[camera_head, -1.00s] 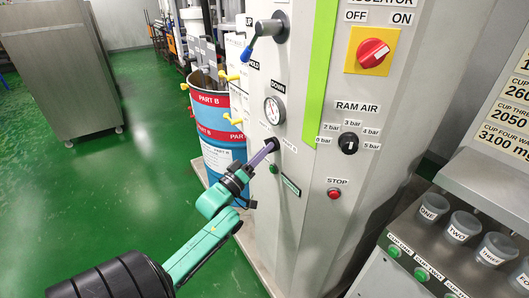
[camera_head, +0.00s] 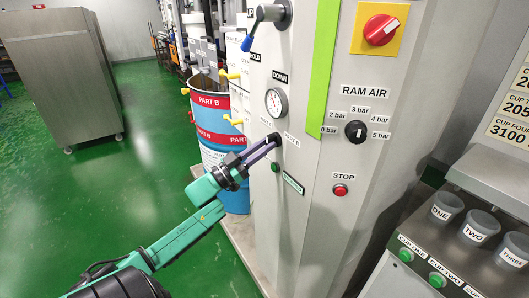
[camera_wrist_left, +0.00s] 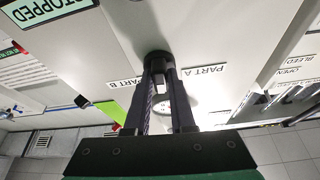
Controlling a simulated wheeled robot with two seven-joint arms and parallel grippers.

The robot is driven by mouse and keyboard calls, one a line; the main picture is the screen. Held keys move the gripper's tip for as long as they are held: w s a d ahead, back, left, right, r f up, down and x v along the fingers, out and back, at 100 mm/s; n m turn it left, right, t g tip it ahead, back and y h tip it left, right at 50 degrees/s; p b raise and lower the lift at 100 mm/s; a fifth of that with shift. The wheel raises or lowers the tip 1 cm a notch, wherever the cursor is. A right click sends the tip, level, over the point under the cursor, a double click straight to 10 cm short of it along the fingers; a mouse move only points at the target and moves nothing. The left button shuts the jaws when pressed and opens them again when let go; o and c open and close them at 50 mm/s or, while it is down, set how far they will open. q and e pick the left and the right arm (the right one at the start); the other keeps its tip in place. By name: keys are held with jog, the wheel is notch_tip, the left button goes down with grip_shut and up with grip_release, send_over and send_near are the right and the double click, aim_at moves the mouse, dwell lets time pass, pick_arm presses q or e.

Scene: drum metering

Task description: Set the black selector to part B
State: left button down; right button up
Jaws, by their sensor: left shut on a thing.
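The black selector (camera_head: 275,138) is on the grey panel below the round gauge. Its knob also shows in the left wrist view (camera_wrist_left: 155,56), between the PART B label (camera_wrist_left: 126,83) and the PART A label (camera_wrist_left: 204,71). My left gripper (camera_head: 268,146) reaches it from the lower left, with its fingertips shut on the knob. The two fingers show one above the other in the head view. The fingers hide much of the knob, and I cannot tell which label it points to. My right gripper is not in view.
The RAM AIR knob (camera_head: 355,131), red STOP button (camera_head: 340,190) and red isolator switch (camera_head: 381,30) are to the right on the same panel. A lever (camera_head: 265,18) sticks out above the gauge (camera_head: 276,102). A blue PART B drum (camera_head: 211,122) stands at left.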

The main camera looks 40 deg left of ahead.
pick_arm(q)
jog(key=m+g+h+b, duration=0.1)
jog(key=m, duration=0.2)
jog(key=m+h, duration=0.2)
jog(key=m, duration=0.1)
jog(key=shift+w+a+m+g+b, duration=0.1)
jog(key=shift+a+m+g+b, duration=0.05)
jog(key=shift+m+g+b, duration=0.2)
jog(key=shift+a+r+m+g+h+b, duration=0.1)
jog(key=shift+m+g+h+b, duration=0.6)
jog(key=shift+m, duration=1.35)
jog(key=shift+g, duration=0.25)
jog(key=c, duration=0.8)
grip_release()
jog(key=shift+o, duration=0.2)
jog(key=b+v, duration=0.1)
jog(key=v, duration=1.3)
jog(key=shift+s+b, duration=0.2)
jog(key=shift+b, duration=0.1)
